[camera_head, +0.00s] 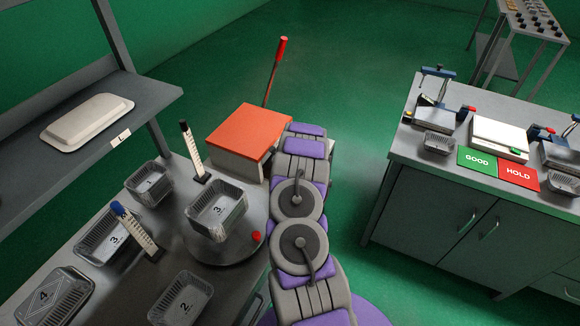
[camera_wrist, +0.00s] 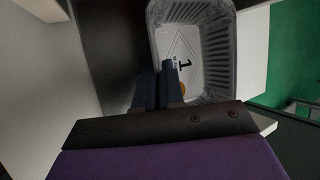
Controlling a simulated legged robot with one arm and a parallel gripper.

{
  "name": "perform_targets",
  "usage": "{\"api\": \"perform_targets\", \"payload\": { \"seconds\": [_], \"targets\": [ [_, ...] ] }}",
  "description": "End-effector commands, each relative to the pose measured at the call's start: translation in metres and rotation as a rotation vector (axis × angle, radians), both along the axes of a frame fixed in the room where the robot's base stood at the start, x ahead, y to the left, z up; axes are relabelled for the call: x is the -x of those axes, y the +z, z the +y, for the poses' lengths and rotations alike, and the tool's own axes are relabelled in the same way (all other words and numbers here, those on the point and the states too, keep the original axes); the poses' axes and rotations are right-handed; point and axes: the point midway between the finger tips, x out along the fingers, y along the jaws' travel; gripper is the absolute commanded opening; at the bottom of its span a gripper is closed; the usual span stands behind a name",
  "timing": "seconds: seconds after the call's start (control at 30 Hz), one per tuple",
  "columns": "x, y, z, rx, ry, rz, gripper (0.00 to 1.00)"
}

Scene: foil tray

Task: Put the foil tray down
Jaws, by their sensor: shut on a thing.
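In the wrist view my gripper (camera_wrist: 160,78) is shut on the near-left wall of a foil tray (camera_wrist: 213,50). The tray is pale, ribbed and open-topped, with a diamond and a dark mark on its floor. It looks empty except for a small orange spot beside the finger. Its near end is hidden by my gripper. In the head view my arm hides the gripper, and I cannot make out the held tray there. I cannot tell whether its base touches anything.
An orange-topped box (camera_head: 247,132) with a red lever stands beyond the left bench. A foil tray (camera_head: 217,212) sits on a round plate; several more trays stand around it. A white lid (camera_head: 88,120) lies on the shelf. The right bench has GOOD (camera_head: 478,162) and HOLD (camera_head: 517,174) pads.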

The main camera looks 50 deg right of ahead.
Motion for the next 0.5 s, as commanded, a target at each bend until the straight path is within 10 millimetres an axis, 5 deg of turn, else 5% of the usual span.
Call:
{"api": "perform_targets", "payload": {
  "seconds": [0.27, 0.3, 0.5],
  "targets": [
    [0.0015, -0.0054, -0.0058, -0.005, -0.001, 0.0, 0.0],
    [0.0015, -0.0057, -0.0057, -0.005, -0.001, 0.0, 0.09],
    [0.0008, -0.0047, -0.0049, -0.004, 0.0, 0.0, 0.28]
  ]
}}
